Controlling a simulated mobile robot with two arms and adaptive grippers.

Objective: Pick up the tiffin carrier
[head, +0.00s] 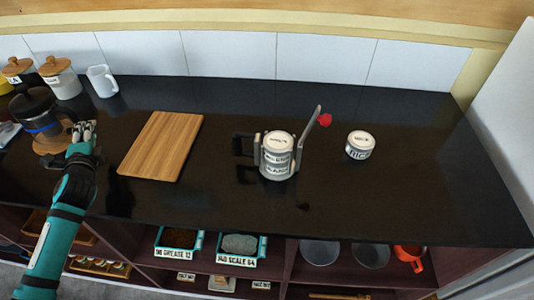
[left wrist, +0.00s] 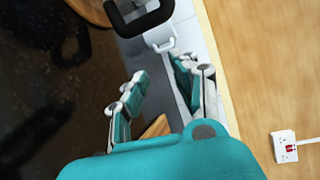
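The tiffin carrier (head: 277,164) stands upright on the black counter, right of its middle. It is a pale stacked canister with dark lettering in a metal frame, with a black handle on its left and a raised lever with a red knob on its right. My left gripper (head: 84,130) is far to its left, beside the dark coffee pot. In the left wrist view the two fingers of the left gripper (left wrist: 160,88) are spread apart with nothing between them. The tiffin carrier does not show in that view. My right gripper is not in view.
A wooden board (head: 162,146) lies between my left gripper and the tiffin carrier. A small white tin (head: 360,146) stands right of the carrier. The coffee pot (head: 37,112), lidded jars (head: 60,78) and a white mug (head: 102,81) stand at left. The counter's right side is clear.

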